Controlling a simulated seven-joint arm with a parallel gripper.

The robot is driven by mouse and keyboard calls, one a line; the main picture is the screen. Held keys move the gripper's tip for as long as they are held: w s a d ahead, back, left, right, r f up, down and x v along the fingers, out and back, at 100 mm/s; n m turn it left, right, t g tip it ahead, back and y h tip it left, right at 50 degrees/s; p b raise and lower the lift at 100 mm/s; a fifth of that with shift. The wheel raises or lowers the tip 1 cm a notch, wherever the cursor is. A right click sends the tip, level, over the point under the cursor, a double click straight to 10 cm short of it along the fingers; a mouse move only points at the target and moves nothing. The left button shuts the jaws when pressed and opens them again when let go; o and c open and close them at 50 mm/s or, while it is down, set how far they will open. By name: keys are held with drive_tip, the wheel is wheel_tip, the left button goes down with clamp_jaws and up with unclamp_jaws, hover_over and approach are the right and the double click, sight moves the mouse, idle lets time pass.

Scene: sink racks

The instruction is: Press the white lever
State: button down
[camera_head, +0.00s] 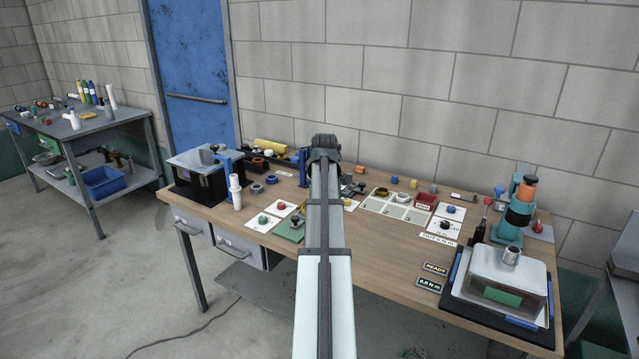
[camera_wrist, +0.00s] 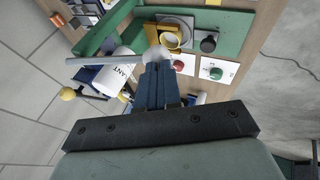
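In the wrist view, a pale rod with a round whitish knob (camera_wrist: 157,57) at its end reaches in from the left; I take it as the white lever. My gripper (camera_wrist: 159,68) has its two dark blue-grey fingers together, with nothing seen between them. The fingertips overlap the lower edge of the knob in the picture; I cannot tell whether they touch it. In the head view, my arm covers the middle back of the bench. The lever and the fingers cannot be made out there.
In the wrist view, a white lettered cylinder (camera_wrist: 117,73), a green frame (camera_wrist: 230,35), a yellow part (camera_wrist: 178,36), a black knob (camera_wrist: 209,44) and a red button (camera_wrist: 179,65) lie close around the fingers. In the head view, the wooden bench (camera_head: 385,245) is bare at front centre.

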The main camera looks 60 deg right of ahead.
drive_tip(key=w+v, duration=0.1)
drive_tip(key=v, duration=1.2)
drive_tip(key=shift+s+a+r, duration=0.2)
drive_tip(key=shift+a+r, duration=0.15)
drive_tip(key=shift+a, duration=0.2)
idle(0.3)
